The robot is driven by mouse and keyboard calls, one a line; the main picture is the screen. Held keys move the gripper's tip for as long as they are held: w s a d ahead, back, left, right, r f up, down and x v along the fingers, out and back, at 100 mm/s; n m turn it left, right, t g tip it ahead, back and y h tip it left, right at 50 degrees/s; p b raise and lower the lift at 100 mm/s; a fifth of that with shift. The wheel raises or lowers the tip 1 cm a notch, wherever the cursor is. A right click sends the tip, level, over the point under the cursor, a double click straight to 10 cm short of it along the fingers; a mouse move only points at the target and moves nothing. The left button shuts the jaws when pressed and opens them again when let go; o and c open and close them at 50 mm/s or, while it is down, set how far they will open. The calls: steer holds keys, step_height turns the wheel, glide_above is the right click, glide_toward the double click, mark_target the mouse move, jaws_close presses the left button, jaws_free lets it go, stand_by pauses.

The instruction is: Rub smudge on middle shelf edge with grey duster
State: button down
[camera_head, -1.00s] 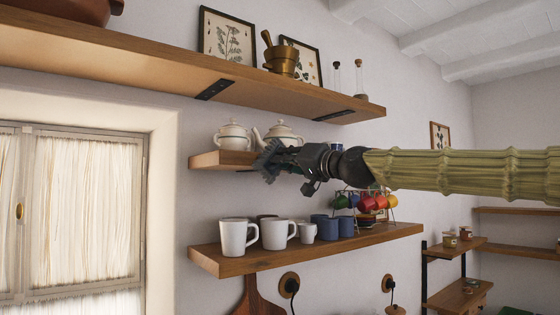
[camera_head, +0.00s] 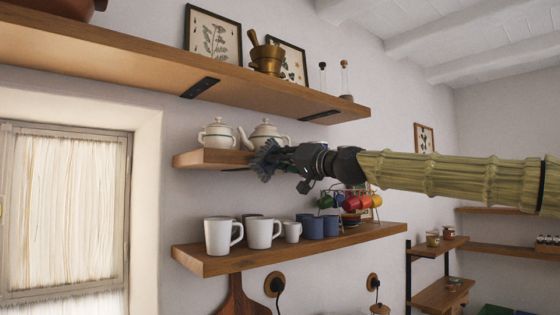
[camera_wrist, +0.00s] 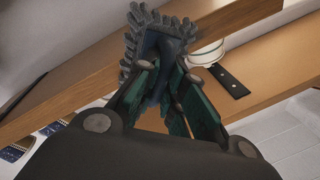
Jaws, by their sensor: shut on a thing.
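My gripper (camera_head: 281,160) is shut on the grey duster (camera_head: 264,161), a fringed cloth that spreads out beyond the fingers. In the wrist view the duster (camera_wrist: 152,42) bulges between and past the dark green fingers (camera_wrist: 170,85). In the head view the duster overlaps the front edge of the middle shelf (camera_head: 205,162), right of its bare left end. I cannot tell whether it touches the wood. I make out no smudge; the duster, gripper and arm hide much of the edge.
A white sugar pot (camera_head: 217,135) and white teapot (camera_head: 265,135) stand on the middle shelf, close behind the duster. The upper shelf (camera_head: 270,93) is above. White mugs (camera_head: 220,236), blue mugs (camera_head: 313,228) and a rack of coloured cups (camera_head: 350,202) sit below.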

steer(key=shift+s+a+b, duration=0.3)
steer(key=shift+s+a, duration=0.3)
steer(key=shift+a, duration=0.2)
steer(key=shift+s+a+b, duration=0.3)
steer(key=shift+s+a, duration=0.3)
steer(key=shift+a, duration=0.2)
steer(key=shift+a, duration=0.1)
steer(key=shift+s+a+b, duration=0.25)
steer(key=shift+s+a, duration=0.3)
steer(key=shift+a, duration=0.15)
steer(key=shift+s+a+b, duration=0.25)
steer(key=shift+s+a, duration=0.25)
steer(key=shift+a, duration=0.2)
steer(key=shift+s+a+r+b+v, duration=0.15)
steer(key=shift+b+v, duration=0.25)
steer(key=shift+v, duration=0.55)
steer(key=shift+s+r+b+v, duration=0.15)
steer(key=shift+b+v, duration=0.2)
steer(key=shift+v, duration=0.65)
steer(key=shift+a+r+b+v, duration=0.1)
steer(key=shift+b+v, duration=0.3)
steer(key=shift+v, duration=0.55)
steer(key=shift+r+b+v, duration=0.2)
steer(key=shift+b+v, duration=0.45)
steer(key=shift+v, duration=0.9)
